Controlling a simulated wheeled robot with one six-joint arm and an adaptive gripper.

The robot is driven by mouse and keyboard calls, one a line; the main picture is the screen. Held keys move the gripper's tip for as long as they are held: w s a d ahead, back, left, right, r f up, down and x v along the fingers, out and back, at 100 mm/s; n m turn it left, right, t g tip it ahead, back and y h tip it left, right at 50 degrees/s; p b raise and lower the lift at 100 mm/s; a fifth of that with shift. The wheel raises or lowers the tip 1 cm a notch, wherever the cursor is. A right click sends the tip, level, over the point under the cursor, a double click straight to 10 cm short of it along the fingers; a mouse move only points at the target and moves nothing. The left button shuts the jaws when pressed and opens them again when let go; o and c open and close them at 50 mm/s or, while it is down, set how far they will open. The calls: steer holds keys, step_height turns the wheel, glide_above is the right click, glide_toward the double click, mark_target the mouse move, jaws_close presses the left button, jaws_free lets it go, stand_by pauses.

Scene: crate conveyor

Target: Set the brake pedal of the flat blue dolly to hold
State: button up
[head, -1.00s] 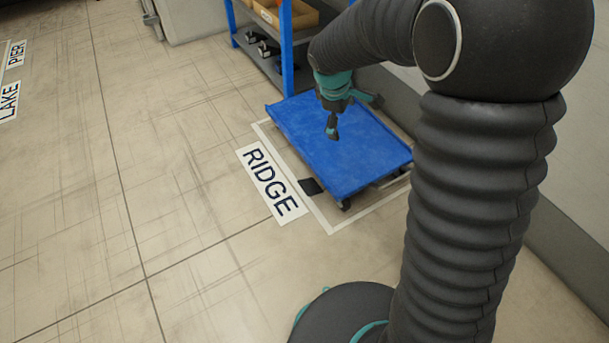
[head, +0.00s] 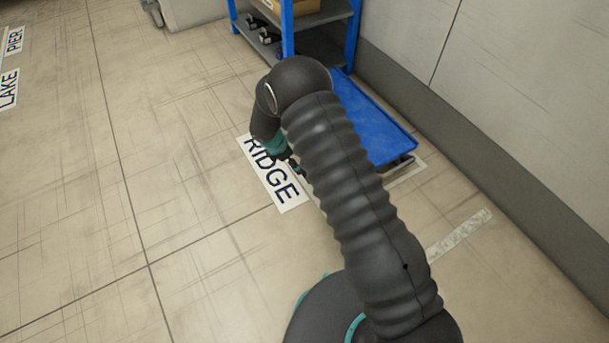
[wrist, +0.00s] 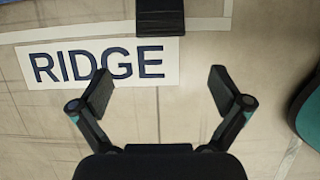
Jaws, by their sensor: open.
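The flat blue dolly (head: 375,125) stands on the floor by the wall in the head view, its left part hidden behind my arm. The black brake pedal (wrist: 160,17) shows at the top edge of the wrist view, just past the RIDGE label. My arm hides the pedal in the head view. My gripper (wrist: 161,88) is open and empty, its two fingers apart over the floor and the label's edge, with the pedal ahead of the gap between them. In the head view my gripper (head: 296,167) is low beside the dolly's label side.
The white RIDGE floor label (head: 270,175) lies beside the dolly. A blue-framed shelf (head: 350,35) with boxes and dark items stands behind it. The wall (head: 500,90) is on the right. Open floor (head: 190,160) lies to the left.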

steer(key=x, duration=1.3)
steer(key=shift+f, duration=0.25)
